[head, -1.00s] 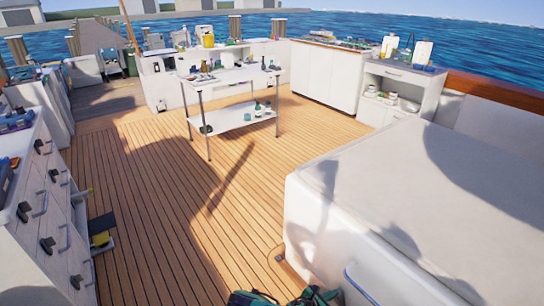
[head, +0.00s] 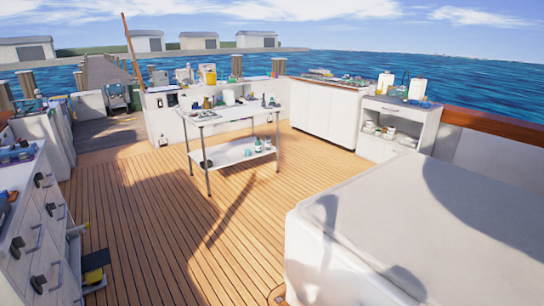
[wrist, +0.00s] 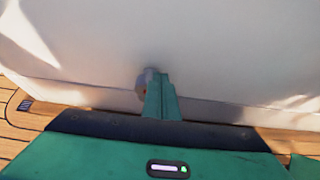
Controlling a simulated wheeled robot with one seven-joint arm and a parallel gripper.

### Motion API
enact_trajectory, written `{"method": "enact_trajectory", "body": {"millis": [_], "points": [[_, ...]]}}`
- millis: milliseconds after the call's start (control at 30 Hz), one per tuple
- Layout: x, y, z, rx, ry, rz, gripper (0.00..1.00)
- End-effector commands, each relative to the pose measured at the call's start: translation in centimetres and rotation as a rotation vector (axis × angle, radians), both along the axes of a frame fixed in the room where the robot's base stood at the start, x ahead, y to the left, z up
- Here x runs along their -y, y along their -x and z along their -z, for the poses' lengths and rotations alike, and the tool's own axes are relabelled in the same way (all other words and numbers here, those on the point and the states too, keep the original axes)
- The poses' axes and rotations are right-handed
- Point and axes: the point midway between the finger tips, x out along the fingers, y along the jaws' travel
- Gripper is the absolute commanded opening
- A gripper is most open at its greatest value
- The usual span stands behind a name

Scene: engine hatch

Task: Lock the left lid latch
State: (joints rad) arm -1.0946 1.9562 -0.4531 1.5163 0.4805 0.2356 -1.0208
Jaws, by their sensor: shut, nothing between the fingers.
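The white engine hatch box (head: 400,230) fills the lower right of the head view. Its pale side wall (wrist: 230,50) fills the upper part of the wrist view. A small grey rounded fitting (wrist: 140,88), with a reddish spot, sits low on that wall and looks like a latch; I cannot tell its position. My teal gripper (wrist: 159,78) is shut and empty. Its fingertips are right beside the fitting and hide its right part; I cannot tell whether they touch. My gripper is not in the head view now.
Wooden deck planks (wrist: 22,118) run below the hatch wall. A white table (head: 235,115) stands mid-deck. A drawer cabinet (head: 40,230) is on the left, and counters (head: 325,110) line the back.

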Motion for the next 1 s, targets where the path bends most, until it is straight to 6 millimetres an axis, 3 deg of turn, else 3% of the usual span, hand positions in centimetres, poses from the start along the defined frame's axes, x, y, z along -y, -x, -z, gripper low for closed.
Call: {"method": "enact_trajectory", "body": {"millis": [267, 800, 1000], "points": [[-0.6, 0.3, -0.4, 0.002, 0.001, -0.003, 0.0], [-4.7, 3.3, -0.4, 0.005, 0.0, -0.003, 0.0], [-4.9, 3.5, -0.4, 0.004, 0.001, -0.002, 0.0]]}}
